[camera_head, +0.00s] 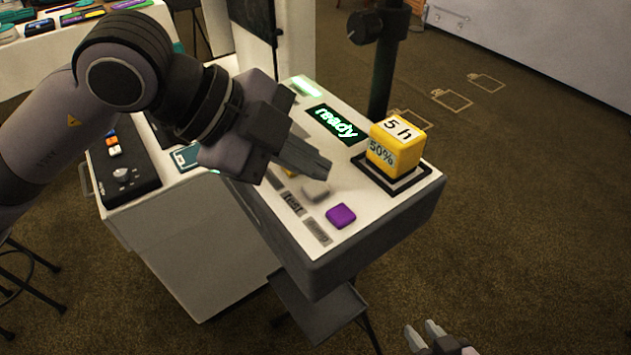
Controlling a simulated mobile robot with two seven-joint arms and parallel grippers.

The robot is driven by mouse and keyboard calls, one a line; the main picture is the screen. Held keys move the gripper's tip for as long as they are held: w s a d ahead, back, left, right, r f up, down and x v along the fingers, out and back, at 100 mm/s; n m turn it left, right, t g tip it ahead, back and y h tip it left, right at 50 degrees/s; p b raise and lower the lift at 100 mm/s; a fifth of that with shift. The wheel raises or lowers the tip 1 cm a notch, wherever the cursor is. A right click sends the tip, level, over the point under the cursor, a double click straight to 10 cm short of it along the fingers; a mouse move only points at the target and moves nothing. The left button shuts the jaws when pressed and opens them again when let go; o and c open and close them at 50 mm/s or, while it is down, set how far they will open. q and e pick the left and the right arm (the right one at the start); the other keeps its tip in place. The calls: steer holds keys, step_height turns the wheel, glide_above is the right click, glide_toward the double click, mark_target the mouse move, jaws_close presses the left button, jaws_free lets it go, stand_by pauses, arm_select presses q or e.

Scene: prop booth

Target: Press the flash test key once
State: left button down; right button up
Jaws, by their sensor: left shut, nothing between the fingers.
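A slanted white control panel (376,218) carries a row of keys. A grey key (316,190) lies in the middle, in line with a label reading "test" (292,203). A purple key (341,215) is nearer the front, and a yellow key (290,174) is mostly hidden by my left gripper. My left gripper (325,169) is shut and empty, its tips just above and behind the grey key. I cannot tell whether they touch it. A lit display (336,124) reads "ready" in green. My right gripper (423,333) is low at the bottom edge, empty, fingers apart.
A yellow cube (396,147) marked "5 h" and "50%" sits on a black-edged pad on the panel's right. A dark post (381,75) rises behind it. A black device (124,178) lies left of the panel. Open floor (520,210) is to the right.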

mark_target(308, 189)
arm_select(q)
steer(key=shift+f+b, duration=0.45)
steer(key=shift+f+b, duration=0.4)
steer(key=shift+f, duration=0.05)
stand_by(0.7)
steer(key=shift+r, duration=0.1)
steer(key=shift+r+p, duration=0.6)
steer(key=shift+r, duration=0.15)
steer(key=shift+r+p, duration=1.85)
steer(key=shift+r, duration=0.75)
steer(key=shift+f, duration=0.1)
